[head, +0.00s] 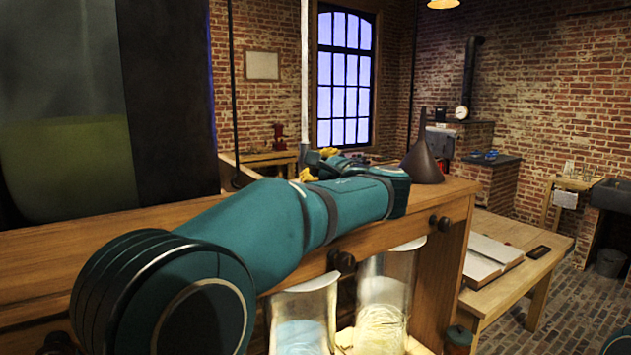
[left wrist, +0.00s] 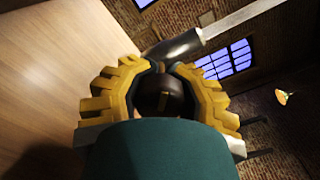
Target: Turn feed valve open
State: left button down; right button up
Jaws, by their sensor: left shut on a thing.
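My left arm reaches across the wooden top in the head view. The yellow fingers of my left gripper (head: 316,164) are at the foot of a pale upright pipe (head: 305,80). In the left wrist view, the left gripper (left wrist: 164,68) is shut around a dark round part (left wrist: 162,97) with a small yellowish mark, apparently the feed valve's handle. A dark fitting (left wrist: 175,48) just beyond it joins the pale pipe (left wrist: 240,18). The valve is hidden behind my arm in the head view, and its turn angle cannot be told. My right gripper is not in view.
A dark funnel (head: 422,162) stands on the wooden top (head: 455,188), right of the left gripper. Glass jars (head: 303,310) stand below it. Dark knobs (head: 342,261) stick out of its front. A lower table (head: 510,232) with an open book is at right.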

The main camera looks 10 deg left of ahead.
pick_arm(q)
jog(key=n+b, duration=0.1)
jog(key=f+n+b, duration=0.1)
jog(key=n+b, duration=0.1)
jog(key=shift+d+n, duration=0.2)
jog(key=shift+n, duration=0.1)
jog(key=shift+r+n+b, duration=0.15)
jog(key=shift+n+b, duration=1.4)
jog(key=shift+n, duration=0.55)
jog(key=c, duration=0.5)
grip_release()
jog(key=shift+s+d+r, duration=0.1)
jog(key=shift+r, duration=0.1)
jog(key=shift+r, duration=0.1)
jog(key=v, duration=1.1)
jog(key=shift+s+d, duration=0.2)
jog(key=shift+s, duration=0.1)
